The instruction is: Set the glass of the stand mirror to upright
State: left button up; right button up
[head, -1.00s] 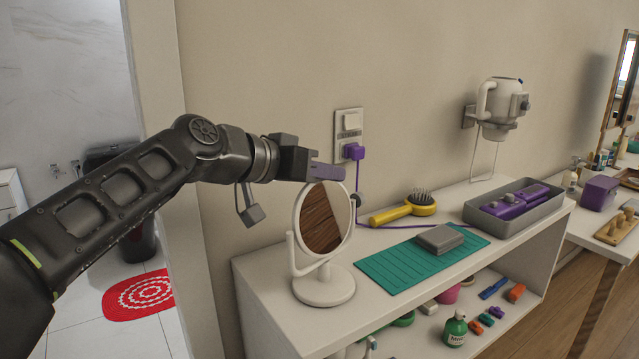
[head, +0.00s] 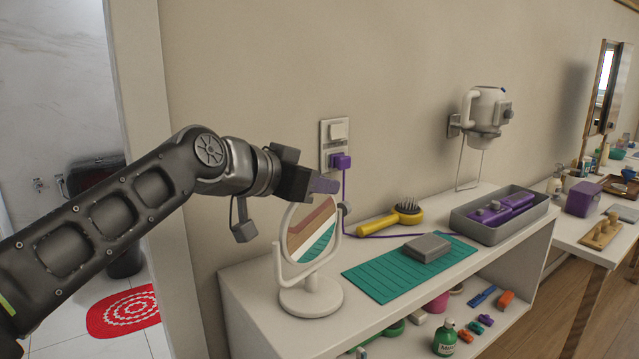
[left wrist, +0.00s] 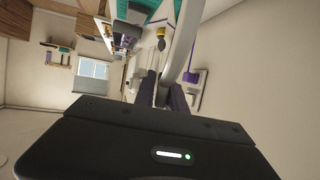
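The white stand mirror (head: 311,296) stands at the left end of the white shelf top. Its round glass (head: 311,230) sits in a white rim within a forked stand and is tilted, reflecting the teal mat and the shelf. My left gripper (head: 324,186) is at the top of the rim, its purple-grey fingers covering part of it. In the left wrist view the white curved rim (left wrist: 186,40) runs down between the two close fingers (left wrist: 161,96), which look shut on it. My right gripper is not in view.
A teal mat (head: 385,277) with a grey box (head: 427,247) lies right of the mirror. Behind are a yellow hairbrush (head: 380,224) and a purple plug (head: 340,161) with its cord. A grey tray (head: 500,229) holds purple items. Wall stands close behind.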

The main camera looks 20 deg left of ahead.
aim_at(290, 209)
pick_arm(q)
jog(key=o, duration=0.3)
jog(key=v, duration=0.7)
jog(key=shift+s+a+r+b, duration=0.1)
jog(key=shift+s+a+b, duration=0.05)
jog(key=shift+s+b, duration=0.15)
dwell(0.4)
